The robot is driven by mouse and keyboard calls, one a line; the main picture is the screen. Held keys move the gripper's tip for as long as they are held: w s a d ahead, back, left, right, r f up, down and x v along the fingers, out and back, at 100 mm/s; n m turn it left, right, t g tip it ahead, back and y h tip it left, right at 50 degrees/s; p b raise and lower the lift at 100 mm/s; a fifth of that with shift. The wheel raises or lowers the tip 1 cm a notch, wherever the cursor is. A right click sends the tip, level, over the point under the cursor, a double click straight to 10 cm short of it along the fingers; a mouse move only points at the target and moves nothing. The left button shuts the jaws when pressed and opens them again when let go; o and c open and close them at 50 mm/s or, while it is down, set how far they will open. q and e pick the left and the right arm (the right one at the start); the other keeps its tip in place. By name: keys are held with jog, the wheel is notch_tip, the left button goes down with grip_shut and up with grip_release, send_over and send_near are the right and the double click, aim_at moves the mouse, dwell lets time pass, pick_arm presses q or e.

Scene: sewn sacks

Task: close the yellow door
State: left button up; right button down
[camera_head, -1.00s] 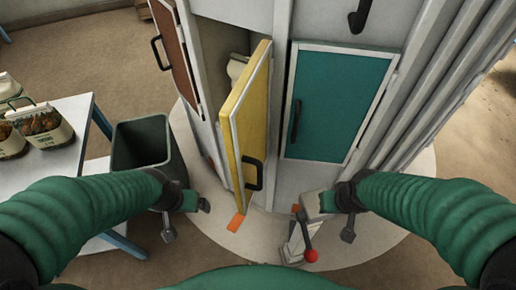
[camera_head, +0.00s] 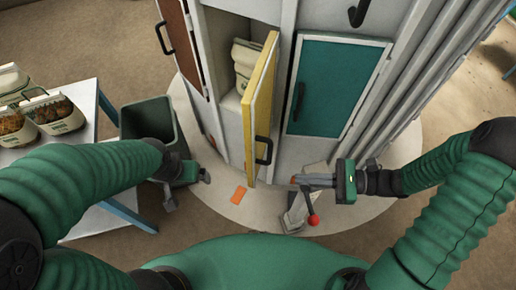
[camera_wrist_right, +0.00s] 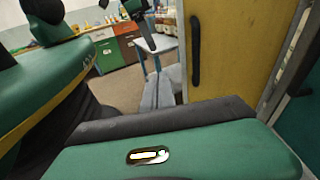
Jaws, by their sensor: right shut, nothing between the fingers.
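The yellow door (camera_head: 262,95) stands open, swung out toward me and seen nearly edge-on in the head view. Its black handle (camera_head: 263,150) is low on its right face. The door also shows in the right wrist view (camera_wrist_right: 235,45), with a dark handle (camera_wrist_right: 195,50). My right gripper (camera_head: 299,180) is shut and empty, pointing left, just right of the door's lower end. I cannot tell whether it touches the door. My left gripper (camera_head: 204,177) is low, left of the door by the bin; its finger gap is not clear.
A teal door (camera_head: 338,85) is shut at right, a brown door (camera_head: 177,45) is at left. A lever with a red knob (camera_head: 313,220) stands below my right gripper. A dark bin (camera_head: 150,125) and a table (camera_head: 85,110) are left.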

jog(key=w+d+r+m+t, duration=0.1)
jog(key=w+r+m+t, duration=0.1)
jog(key=t, duration=0.1)
jog(key=y, duration=0.1)
send_near(253, 153)
jog(key=x, duration=0.4)
jog(key=p+x, duration=0.1)
jog(key=x, duration=0.1)
jog(key=shift+s+a+r, duration=0.2)
jog(key=shift+s+r, duration=0.05)
jog(key=shift+w+a, duration=0.1)
jog(key=shift+a, duration=0.25)
jog(key=shift+w+m, duration=0.1)
jog(key=shift+m, duration=0.2)
jog(key=shift+d, duration=0.3)
pick_arm(q)
jog(key=shift+d+r, duration=0.5)
jog(key=shift+r, duration=0.4)
pick_arm(e)
jog(key=shift+a, duration=0.15)
